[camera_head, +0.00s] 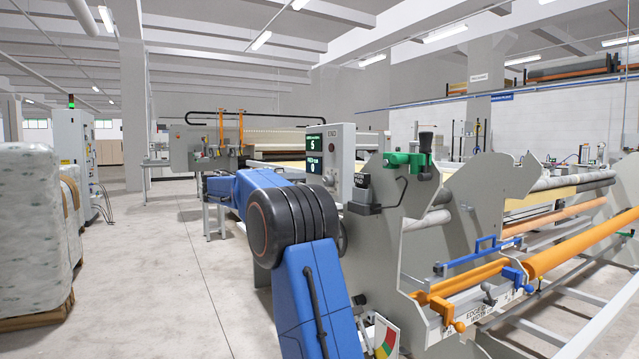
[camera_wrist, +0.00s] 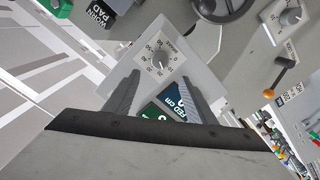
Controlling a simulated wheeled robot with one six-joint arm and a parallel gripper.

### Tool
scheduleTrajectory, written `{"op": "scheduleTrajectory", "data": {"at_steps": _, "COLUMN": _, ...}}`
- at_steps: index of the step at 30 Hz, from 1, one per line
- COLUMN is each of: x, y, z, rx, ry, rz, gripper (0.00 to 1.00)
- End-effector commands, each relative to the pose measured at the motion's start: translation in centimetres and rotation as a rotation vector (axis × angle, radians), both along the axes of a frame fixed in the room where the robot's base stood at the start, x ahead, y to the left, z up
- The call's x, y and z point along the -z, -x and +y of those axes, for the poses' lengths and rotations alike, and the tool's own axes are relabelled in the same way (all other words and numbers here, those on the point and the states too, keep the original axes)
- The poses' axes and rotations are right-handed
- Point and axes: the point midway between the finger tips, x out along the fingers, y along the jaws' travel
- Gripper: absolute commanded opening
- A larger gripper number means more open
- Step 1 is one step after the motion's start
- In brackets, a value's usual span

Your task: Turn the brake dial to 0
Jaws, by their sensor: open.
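In the wrist view, a round pale dial (camera_wrist: 160,63) with a ring of scale marks sits on a light grey panel (camera_wrist: 190,52). My gripper (camera_wrist: 161,74) is open. Its two dark fingers stand apart on either side of the dial in the picture, with nothing between them; contact is not clear. A second dial (camera_wrist: 291,17) with a scale is at the upper right. In the head view my blue arm hides my gripper.
Green displays (camera_wrist: 158,108) lie between my fingers; the head view shows a display box (camera_head: 316,157) reading 5 and 0. A dark handwheel (camera_wrist: 222,8) and orange-knobbed lever (camera_wrist: 286,65) are nearby. Grey machine plates (camera_head: 395,245) stand right of my arm.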

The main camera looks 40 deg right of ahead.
Motion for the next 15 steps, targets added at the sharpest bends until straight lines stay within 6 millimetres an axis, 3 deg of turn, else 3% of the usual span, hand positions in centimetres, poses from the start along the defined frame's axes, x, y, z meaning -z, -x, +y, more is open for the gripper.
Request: {"op": "scheduleTrajectory", "data": {"at_steps": 15, "x": 0.0, "y": 2.1, "z": -8.4, "rx": 0.002, "ry": -0.001, "rz": 0.001, "gripper": 0.5}}
